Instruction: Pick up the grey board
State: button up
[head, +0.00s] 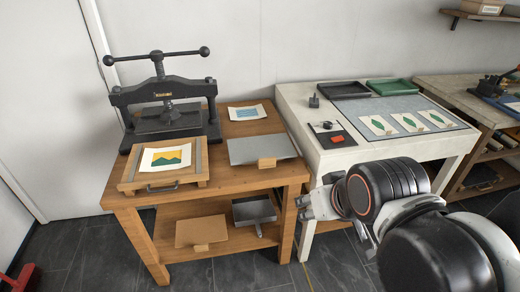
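The grey board (258,147) lies flat on the right part of the wooden table's top, near its front edge. A small wooden block (267,163) sits at its front edge; I cannot tell if it is attached. My gripper (303,207) is to the right of the board and nearer to me, in front of the gap between the two tables. It is apart from the board. The view does not show clearly whether its fingers are open or shut.
A black press (166,115) and a wooden tray (130,177) with a print stand left of the board. A blue print (247,112) lies behind it. The lower shelf holds a brown board (195,231) and a grey piece (254,210). A white table (291,100) stands right.

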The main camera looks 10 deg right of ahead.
aim_at(264, 151)
jog(key=i+l+u, duration=0.3)
jog(key=i+l, duration=0.15)
jog(key=l, duration=0.25)
jog(key=i+l+u, duration=0.1)
jog(key=l, duration=0.25)
jog(key=i+l+u, duration=0.15)
jog(key=i+l, duration=0.15)
jog(key=l, duration=0.15)
jog(key=i+l+u, duration=0.15)
jog(key=l, duration=0.25)
jog(key=j, duration=0.1)
jog(key=k+z, duration=0.05)
